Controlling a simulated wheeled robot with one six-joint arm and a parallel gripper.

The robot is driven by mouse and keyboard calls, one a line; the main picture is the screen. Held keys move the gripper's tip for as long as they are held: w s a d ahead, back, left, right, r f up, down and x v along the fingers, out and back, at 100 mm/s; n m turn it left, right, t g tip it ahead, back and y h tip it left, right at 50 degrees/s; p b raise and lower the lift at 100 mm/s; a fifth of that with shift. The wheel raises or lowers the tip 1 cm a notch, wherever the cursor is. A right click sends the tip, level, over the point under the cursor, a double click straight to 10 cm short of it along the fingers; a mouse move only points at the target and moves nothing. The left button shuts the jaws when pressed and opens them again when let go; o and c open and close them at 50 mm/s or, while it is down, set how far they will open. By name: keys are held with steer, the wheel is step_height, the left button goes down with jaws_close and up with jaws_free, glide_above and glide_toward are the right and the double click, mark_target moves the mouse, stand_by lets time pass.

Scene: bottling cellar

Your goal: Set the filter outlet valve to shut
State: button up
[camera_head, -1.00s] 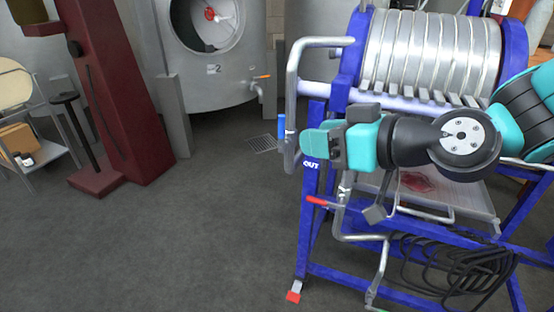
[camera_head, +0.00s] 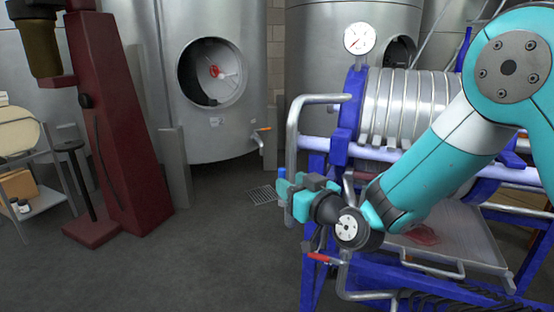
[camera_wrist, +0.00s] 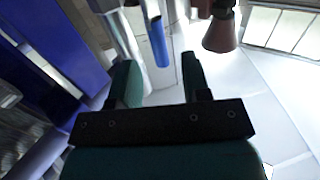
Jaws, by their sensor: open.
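The filter outlet valve's blue lever (camera_head: 282,173) shows as a small tip just above my gripper's fingers in the head view, beside the vertical grey outlet pipe (camera_head: 291,140). The lever looks upright, along the pipe; its lower part and the valve body are hidden by my gripper. In the wrist view the blue lever (camera_wrist: 159,42) lies ahead, in the gap between the two teal fingers. My gripper (camera_head: 284,190) is open, with its fingers pointing left, and holds nothing. I cannot tell whether the lever's end is between the fingertips or just beyond them.
The plate filter's blue frame (camera_head: 312,270) stands right behind my gripper, with a red lever (camera_head: 322,257) below. A gauge (camera_head: 359,38) tops the filter. A steel tank (camera_head: 215,130) and a dark red stand (camera_head: 118,130) are at left. The floor (camera_head: 215,250) between is clear.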

steer(key=x, duration=0.6)
steer(key=shift+p, duration=0.35)
steer(key=shift+w+a, duration=0.1)
steer(key=shift+c, duration=0.3)
jaws_close()
